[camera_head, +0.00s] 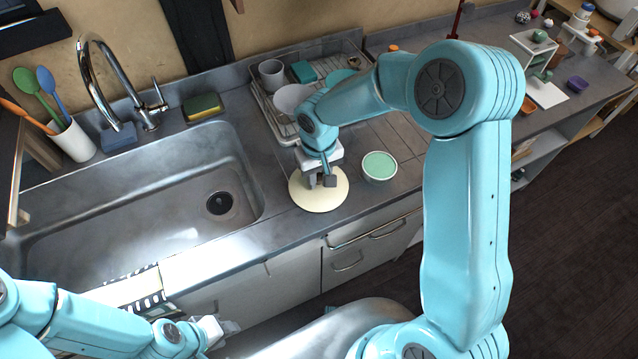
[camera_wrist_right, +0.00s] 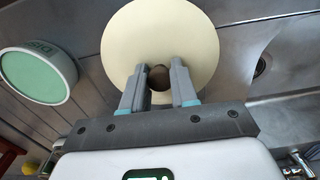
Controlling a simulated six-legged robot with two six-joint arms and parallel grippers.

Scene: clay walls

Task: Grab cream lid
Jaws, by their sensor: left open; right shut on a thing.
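The cream lid (camera_head: 318,199) is a round pale disc on the grey counter, between the sink and a white tub with a green top. In the right wrist view the lid (camera_wrist_right: 190,35) fills the upper middle. My right gripper (camera_head: 320,183) is over the lid's middle, its fingers shut on a small brown knob (camera_wrist_right: 158,76) there. I cannot tell whether the lid is touching the counter. My left gripper (camera_head: 220,330) is open and empty, low at the bottom left, in front of the cabinets and away from the lid.
The green-topped tub (camera_head: 380,167) stands close to the lid's right. A dish rack (camera_head: 284,129) with bowls and a cup is behind. The sink (camera_head: 130,200) lies left, with a faucet (camera_head: 97,75). A sponge (camera_head: 203,107) sits behind the sink.

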